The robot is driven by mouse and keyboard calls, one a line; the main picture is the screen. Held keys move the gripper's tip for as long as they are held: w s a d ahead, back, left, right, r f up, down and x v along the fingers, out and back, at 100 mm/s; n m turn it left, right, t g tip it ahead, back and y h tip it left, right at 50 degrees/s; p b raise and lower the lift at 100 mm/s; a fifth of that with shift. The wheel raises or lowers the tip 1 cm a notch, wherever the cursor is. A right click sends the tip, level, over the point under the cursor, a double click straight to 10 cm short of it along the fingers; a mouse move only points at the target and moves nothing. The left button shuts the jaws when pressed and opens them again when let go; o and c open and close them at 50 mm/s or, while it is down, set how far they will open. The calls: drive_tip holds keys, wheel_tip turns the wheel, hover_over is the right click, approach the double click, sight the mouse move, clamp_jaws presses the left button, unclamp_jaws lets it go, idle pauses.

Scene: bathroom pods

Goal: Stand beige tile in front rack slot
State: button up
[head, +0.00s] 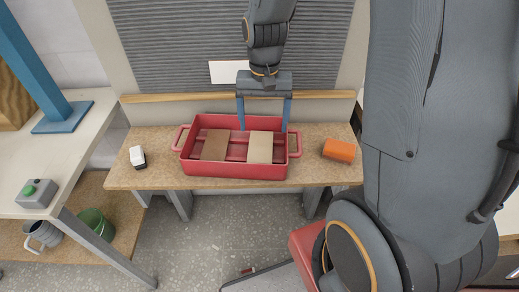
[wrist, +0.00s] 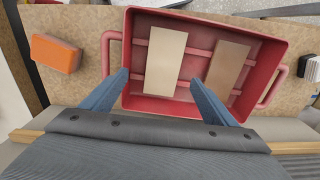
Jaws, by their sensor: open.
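A beige tile (head: 260,147) lies in the right half of a red crate (head: 235,171) on the bench, with its long side running front to back. In the wrist view the beige tile (wrist: 165,62) shows left of a brown tile (wrist: 228,67). The brown tile (head: 215,145) lies in the left half of the crate. My gripper (head: 263,129) is open and empty over the back of the crate. In the wrist view its blue fingers stand wide apart, on either side of the beige tile's near end. I cannot make out a rack slot for sure.
An orange block (head: 339,150) sits on the bench right of the crate. A small white and black object (head: 137,157) sits to its left. A wooden rail (head: 170,97) runs along the bench's back. Bare bench (head: 120,177) shows at both ends.

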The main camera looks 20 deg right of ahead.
sight(260, 149)
wheel_tip(260, 149, down, 2)
drive_tip(key=shift+f, duration=0.2)
drive_tip(key=shift+a+f+p, duration=0.25)
drive_tip(key=shift+f+p, duration=0.25)
drive_tip(key=shift+f, duration=0.9)
drive_tip(key=shift+a+f+p, duration=0.2)
drive_tip(key=shift+f+p, duration=0.3)
drive_tip(key=shift+f, duration=0.85)
drive_tip(key=c, duration=1.2)
